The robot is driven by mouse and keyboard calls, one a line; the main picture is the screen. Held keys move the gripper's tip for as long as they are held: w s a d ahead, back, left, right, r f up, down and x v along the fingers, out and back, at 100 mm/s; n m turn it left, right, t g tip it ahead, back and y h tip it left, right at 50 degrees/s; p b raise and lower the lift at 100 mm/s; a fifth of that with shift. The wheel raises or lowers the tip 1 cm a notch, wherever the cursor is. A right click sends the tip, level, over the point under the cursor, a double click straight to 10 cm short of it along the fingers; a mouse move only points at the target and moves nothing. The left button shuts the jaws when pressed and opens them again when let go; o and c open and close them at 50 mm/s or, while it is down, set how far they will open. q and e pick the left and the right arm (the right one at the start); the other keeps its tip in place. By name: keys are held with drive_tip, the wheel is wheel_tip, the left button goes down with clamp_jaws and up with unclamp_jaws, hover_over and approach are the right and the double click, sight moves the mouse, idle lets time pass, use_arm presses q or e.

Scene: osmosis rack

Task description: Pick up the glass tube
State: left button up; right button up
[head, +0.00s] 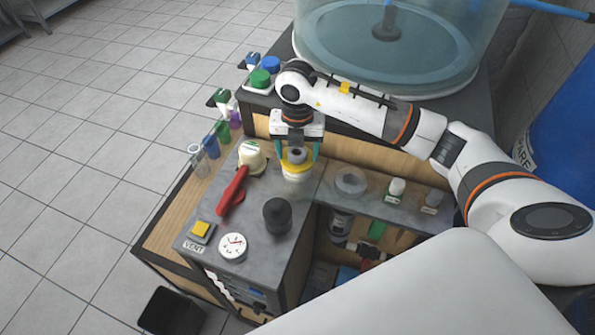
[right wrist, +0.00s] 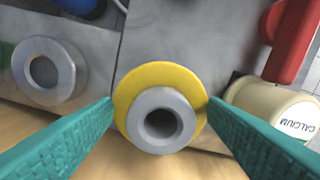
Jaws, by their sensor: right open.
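My right gripper (head: 298,155) points down over a fitting with a grey hollow top and yellow collar (head: 296,166). In the right wrist view my right gripper's teal fingers (right wrist: 160,106) are apart, on either side of this fitting (right wrist: 163,73), with its round opening facing the camera. I cannot tell whether they touch it. A clear, glass-like tube (head: 199,161) stands at the left edge of the bench, left of the gripper. I cannot tell for certain which piece is the glass tube. My left gripper is not in view.
A cream CALCIUM container (head: 251,157) and a red lever (head: 232,192) are close to the left of the gripper. A black knob (head: 278,214) and a gauge (head: 233,246) are nearer. A large clear tank (head: 395,45) stands behind. A grey ring fitting (right wrist: 47,70) is beside the collar.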

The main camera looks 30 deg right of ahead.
drive_tip(key=c, duration=0.9)
drive_tip(key=shift+o, duration=0.2)
drive_tip(key=shift+r, duration=0.15)
wheel_tip(320, 180, up, 28)
drive_tip(key=b, duration=0.1)
idle(0.4)
